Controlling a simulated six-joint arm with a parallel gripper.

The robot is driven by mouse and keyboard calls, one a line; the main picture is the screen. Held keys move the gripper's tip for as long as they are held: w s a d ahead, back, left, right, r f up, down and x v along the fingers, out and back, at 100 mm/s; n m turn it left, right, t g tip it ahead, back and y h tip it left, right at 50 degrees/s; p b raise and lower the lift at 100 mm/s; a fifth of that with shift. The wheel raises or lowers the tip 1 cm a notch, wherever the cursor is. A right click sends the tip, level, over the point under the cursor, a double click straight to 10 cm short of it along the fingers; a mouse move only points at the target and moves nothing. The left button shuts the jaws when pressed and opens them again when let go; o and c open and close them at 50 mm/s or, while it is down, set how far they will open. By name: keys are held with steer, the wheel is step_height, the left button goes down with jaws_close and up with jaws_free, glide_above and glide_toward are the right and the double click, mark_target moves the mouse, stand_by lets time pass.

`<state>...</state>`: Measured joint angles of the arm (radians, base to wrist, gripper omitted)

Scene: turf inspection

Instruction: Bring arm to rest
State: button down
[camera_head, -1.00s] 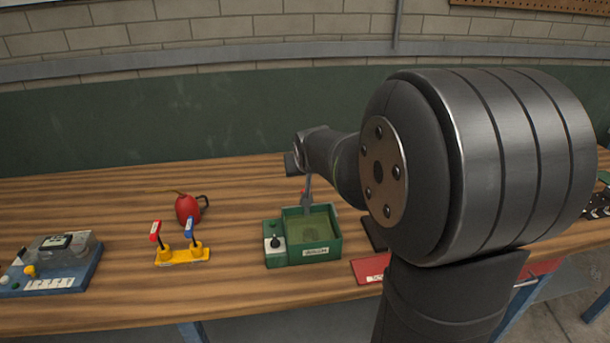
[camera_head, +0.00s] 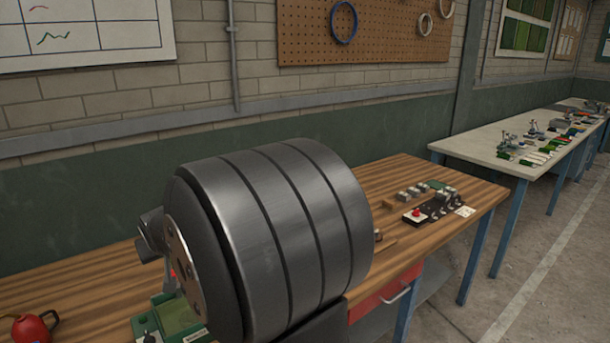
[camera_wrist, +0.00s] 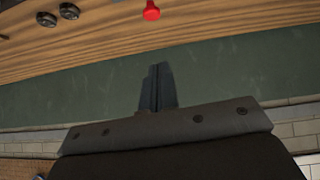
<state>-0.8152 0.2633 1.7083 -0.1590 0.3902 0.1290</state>
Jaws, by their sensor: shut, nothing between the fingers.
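My arm's large dark grey joint fills the middle of the head view and hides most of my forearm and wrist. In the wrist view my gripper (camera_wrist: 157,82) shows as two dark fingers pressed together, with nothing between them. They stand against the green lower wall, and the bench lies along the top of that picture. In the head view, a small part of my arm's far end shows left of the joint, above the green tray (camera_head: 170,318). The fingertips are not clear there.
The wooden bench (camera_head: 75,285) carries a red oil can (camera_head: 35,328) at left and a black device with a red button (camera_head: 418,214) at right. A red drawer (camera_head: 385,297) is under the bench. A pale bench (camera_head: 500,140) stands beyond. The wrist view shows a red knob (camera_wrist: 151,11).

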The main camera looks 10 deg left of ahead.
steer(key=s+d+f+x, duration=0.1)
steer(key=x, duration=0.9)
steer(key=shift+d+f, duration=0.15)
steer(key=shift+f, duration=0.25)
steer(key=c, duration=2.1)
jaws_free()
